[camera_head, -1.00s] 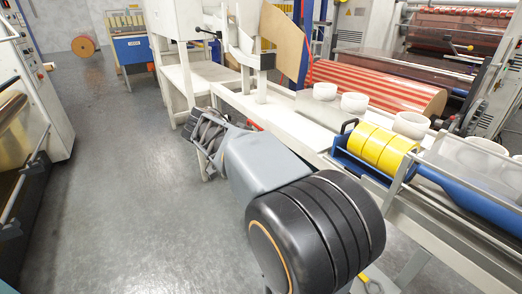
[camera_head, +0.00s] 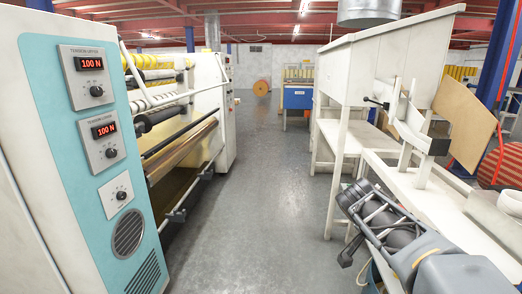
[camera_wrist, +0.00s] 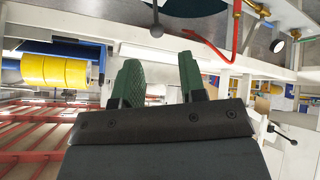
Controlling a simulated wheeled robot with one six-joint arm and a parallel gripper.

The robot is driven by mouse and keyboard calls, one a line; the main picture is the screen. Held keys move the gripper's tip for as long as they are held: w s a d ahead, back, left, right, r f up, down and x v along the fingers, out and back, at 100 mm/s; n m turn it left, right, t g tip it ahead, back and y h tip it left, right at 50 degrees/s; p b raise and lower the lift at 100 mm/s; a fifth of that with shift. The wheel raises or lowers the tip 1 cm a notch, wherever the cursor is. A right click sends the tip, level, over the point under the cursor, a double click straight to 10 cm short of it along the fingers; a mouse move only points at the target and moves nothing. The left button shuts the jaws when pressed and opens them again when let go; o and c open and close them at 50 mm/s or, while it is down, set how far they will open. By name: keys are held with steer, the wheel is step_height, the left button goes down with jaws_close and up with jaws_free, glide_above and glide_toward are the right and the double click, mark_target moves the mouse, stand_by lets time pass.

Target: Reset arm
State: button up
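My gripper (camera_wrist: 160,82) shows in the wrist view with its two green ridged fingers apart and nothing between them. In the head view my arm (camera_head: 385,225) is at the lower right, folded beside the white workbench; the fingers cannot be made out there. In the wrist view a roll of yellow tape (camera_wrist: 55,71) lies on a blue holder (camera_wrist: 80,51) at the left, apart from the fingers.
A winding machine with a turquoise panel (camera_head: 130,225) stands on the left. A long white workbench (camera_head: 415,190) with a tilted brown board (camera_head: 467,115) is on the right. Clear grey floor (camera_head: 262,180) runs between them to a blue cabinet (camera_head: 297,98) at the back.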

steer(key=s+a+r+n+t+y+p, duration=0.1)
steer(key=s+a+r+n+y+p, duration=0.3)
steer(key=p, duration=0.6)
steer(key=s+a+r+n+t+y+p, duration=0.1)
steer(key=s+a+r+n+y+p, duration=0.3)
steer(key=a+r+n+p, duration=0.5)
steer(key=shift+a+r+t+p, duration=0.4)
steer(key=shift+a+r+p, duration=0.3)
steer(key=shift+a+p, duration=0.3)
